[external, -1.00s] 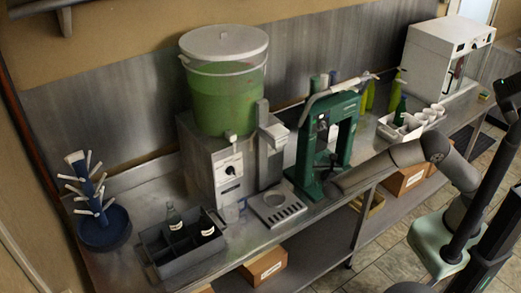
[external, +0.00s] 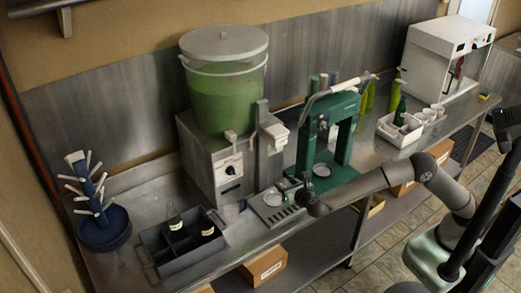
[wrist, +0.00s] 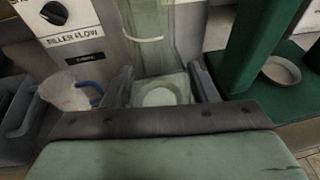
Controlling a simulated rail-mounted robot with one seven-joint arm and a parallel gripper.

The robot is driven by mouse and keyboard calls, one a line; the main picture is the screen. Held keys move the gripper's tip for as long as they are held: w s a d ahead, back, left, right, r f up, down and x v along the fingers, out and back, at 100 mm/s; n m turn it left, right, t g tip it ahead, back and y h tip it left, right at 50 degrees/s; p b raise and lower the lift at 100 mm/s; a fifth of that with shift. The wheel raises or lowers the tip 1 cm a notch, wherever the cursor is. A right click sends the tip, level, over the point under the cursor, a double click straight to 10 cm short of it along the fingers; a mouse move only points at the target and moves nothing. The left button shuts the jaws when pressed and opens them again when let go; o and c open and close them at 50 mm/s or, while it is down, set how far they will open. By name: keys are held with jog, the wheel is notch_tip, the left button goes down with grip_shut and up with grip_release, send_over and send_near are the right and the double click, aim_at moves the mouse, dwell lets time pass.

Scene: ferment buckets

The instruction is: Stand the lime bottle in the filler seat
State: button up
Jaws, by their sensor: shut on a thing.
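My gripper (external: 291,189) is over the drip tray (external: 283,217) in front of the filler (external: 229,165). In the wrist view my gripper (wrist: 163,88) has its fingers on both sides of a pale green, see-through body, which I take as the lime bottle (wrist: 158,55). It appears upright, in front of the filler's grey column. A pale round disc shows low between the fingers. In the external view the held bottle is too small and covered to make out clearly. I cannot tell whether its base touches the seat.
A green press (external: 348,140) stands close on the right. A jug with a blue handle (wrist: 72,94) is left of the fingers. A grey crate (external: 178,268) with dark bottles and a blue drying rack (external: 104,237) are further left. A white bin (external: 397,139) stands right.

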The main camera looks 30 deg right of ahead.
jog(key=w+a+p, duration=0.1)
jog(key=w+p, duration=0.1)
jog(key=w, duration=0.7)
jog(key=shift+f+p, duration=0.25)
jog(key=shift+p, duration=0.1)
jog(key=shift+s+a+f, duration=0.1)
jog(key=shift+s+f, duration=0.1)
dwell(0.6)
jog(key=shift+f+b, duration=0.85)
jog(key=shift+f, duration=0.1)
dwell(1.2)
jog(key=o, duration=1.2)
jog(key=shift+s, duration=0.1)
jog(key=b+v, duration=0.3)
jog(key=v, duration=1.4)
jog(key=shift+s+r, duration=0.1)
jog(key=shift+s+d+r+p, duration=0.15)
jog(key=shift+s+d, duration=0.1)
jog(key=shift+s, duration=1.9)
jog(key=shift+s+d+r+p, duration=0.15)
jog(key=shift+s+d, duration=0.15)
jog(key=shift+s, duration=1.85)
jog(key=shift+s+d+r+p, duration=0.15)
jog(key=shift+s+d, duration=0.1)
jog(key=shift+s, duration=1.85)
